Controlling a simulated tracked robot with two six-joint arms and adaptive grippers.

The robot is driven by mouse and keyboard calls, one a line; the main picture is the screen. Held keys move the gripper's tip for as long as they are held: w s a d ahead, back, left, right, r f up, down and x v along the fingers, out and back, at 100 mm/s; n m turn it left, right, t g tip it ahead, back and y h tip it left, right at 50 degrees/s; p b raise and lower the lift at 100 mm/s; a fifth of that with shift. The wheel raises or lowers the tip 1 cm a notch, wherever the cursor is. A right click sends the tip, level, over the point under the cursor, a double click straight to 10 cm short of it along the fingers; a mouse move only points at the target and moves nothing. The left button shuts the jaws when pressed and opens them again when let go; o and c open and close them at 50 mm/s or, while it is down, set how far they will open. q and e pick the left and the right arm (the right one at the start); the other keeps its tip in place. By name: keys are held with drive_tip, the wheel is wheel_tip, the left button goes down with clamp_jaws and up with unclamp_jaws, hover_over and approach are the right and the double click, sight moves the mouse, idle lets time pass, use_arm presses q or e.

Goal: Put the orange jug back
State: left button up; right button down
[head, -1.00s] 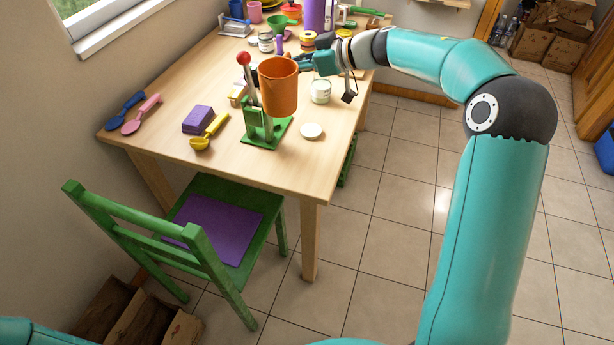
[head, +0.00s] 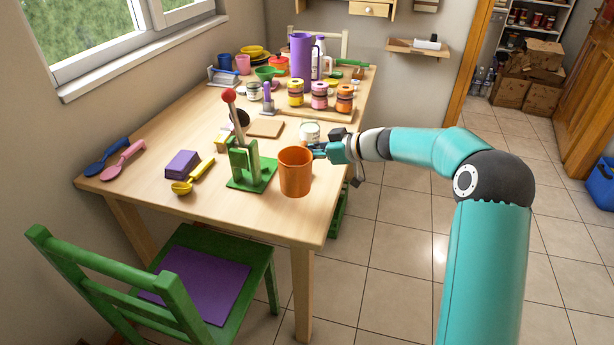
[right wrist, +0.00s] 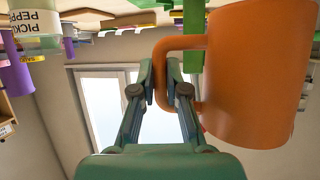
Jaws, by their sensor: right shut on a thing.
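The orange jug (head: 295,174) is upright at the right front part of the table, to the right of the green press with the red-knobbed lever (head: 243,160). My right gripper (head: 319,151) reaches it from the right and is shut on its handle. In the right wrist view the two fingers (right wrist: 160,80) close on the handle of the jug (right wrist: 255,75). I cannot tell whether the jug's base touches the table. My left gripper is not in view.
The wooden table (head: 190,218) also holds a purple block (head: 182,164), a yellow scoop (head: 192,178), a white jar (head: 309,132) behind the jug, and several colored jars. A green chair (head: 150,280) stands in front. The table's right edge is close to the jug.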

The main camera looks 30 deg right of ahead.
wheel_tip(320, 180, down, 6)
drive_tip(key=shift+r+b, duration=0.1)
drive_tip(key=shift+b, duration=0.95)
drive_tip(key=c, duration=1.6)
unclamp_jaws()
drive_tip(key=shift+f, duration=0.2)
drive_tip(key=o, duration=0.4)
drive_tip(key=shift+r, duration=0.15)
